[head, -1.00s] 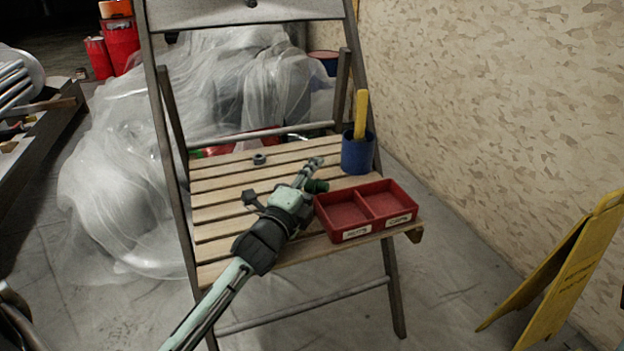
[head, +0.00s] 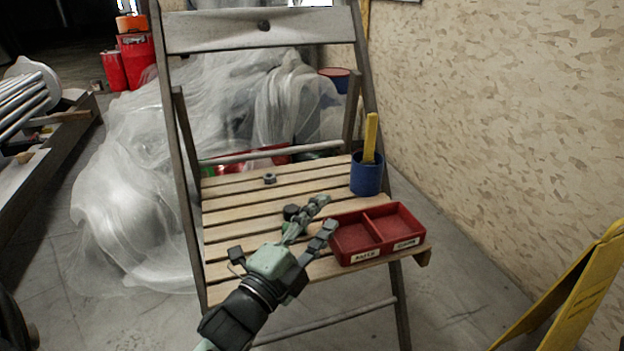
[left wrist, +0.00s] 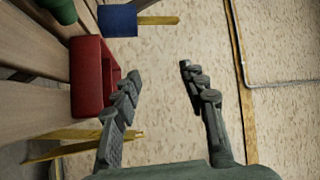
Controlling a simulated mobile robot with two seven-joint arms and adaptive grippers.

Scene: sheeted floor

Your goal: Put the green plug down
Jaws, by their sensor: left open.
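The green plug (head: 291,212) is on the slatted wooden chair seat (head: 226,204), left of the red tray. In the head view it looks dark and is partly hidden behind my left gripper's finger. In the left wrist view the plug (left wrist: 62,10) shows green at the top left edge, outside the fingers. My left gripper (head: 323,215) is open and empty, its fingers over the seat just left of the tray. Its spread fingers also show in the left wrist view (left wrist: 160,72). My right gripper is not in view.
A red two-compartment tray (head: 377,252) with white labels sits empty at the seat's front right. A blue cup (head: 366,180) holding a yellow stick stands behind it. A grey nut (head: 269,179) lies at the back. A yellow floor sign (head: 572,290) stands at right.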

